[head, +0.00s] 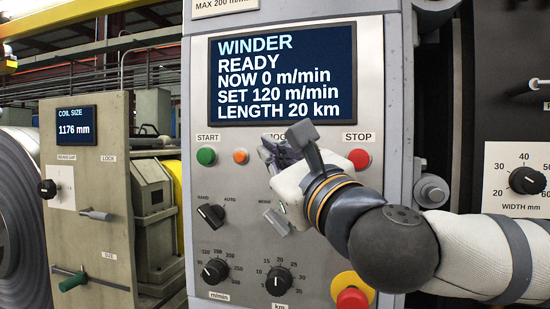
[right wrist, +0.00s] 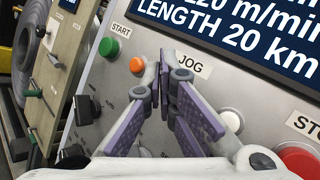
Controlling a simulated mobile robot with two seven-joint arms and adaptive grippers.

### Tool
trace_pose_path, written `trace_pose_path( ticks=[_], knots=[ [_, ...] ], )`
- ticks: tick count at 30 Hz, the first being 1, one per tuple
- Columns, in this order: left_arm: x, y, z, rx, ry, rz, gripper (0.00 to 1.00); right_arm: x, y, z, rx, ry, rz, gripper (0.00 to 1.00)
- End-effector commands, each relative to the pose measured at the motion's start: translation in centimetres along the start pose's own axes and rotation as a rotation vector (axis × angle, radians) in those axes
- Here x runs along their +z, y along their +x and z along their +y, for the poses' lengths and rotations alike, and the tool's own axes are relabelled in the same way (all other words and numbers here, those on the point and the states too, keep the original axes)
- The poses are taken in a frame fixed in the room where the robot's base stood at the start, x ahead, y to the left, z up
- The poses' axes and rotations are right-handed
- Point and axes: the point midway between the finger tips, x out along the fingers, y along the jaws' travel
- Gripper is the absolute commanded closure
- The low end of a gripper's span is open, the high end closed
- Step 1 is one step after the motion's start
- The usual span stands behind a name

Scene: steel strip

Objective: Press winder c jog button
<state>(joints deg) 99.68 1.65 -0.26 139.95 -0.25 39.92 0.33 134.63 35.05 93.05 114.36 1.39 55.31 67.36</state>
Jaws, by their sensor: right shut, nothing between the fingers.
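The winder panel (head: 220,120) carries a dark screen (head: 282,73) reading WINDER, READY, NOW 0 m/min. The JOG label is partly covered in the head view, and its letters show in the right wrist view (right wrist: 189,68). My right gripper (head: 283,149) is in front of the panel at the JOG position. In the right wrist view its shut, empty fingers (right wrist: 166,72) point at the panel just left of the JOG label. The button under that label is hidden behind the fingers, so I cannot tell whether they touch it. My left gripper is not in view.
A green START button (head: 206,156) and an orange one (head: 240,156) are left of the gripper; the red STOP button (head: 359,158) is right. A pale round part (right wrist: 230,120) lies between JOG and STOP. Knobs (head: 215,271) and a red emergency button (head: 352,298) are below.

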Motion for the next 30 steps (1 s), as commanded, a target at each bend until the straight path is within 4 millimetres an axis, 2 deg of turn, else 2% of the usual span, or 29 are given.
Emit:
trace_pose_path(
  ticks=[30],
  knots=[
    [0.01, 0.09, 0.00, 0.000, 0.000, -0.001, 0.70, -0.63, 0.82, -0.63, -0.002, 0.000, 0.001, 1.00]
  ],
)
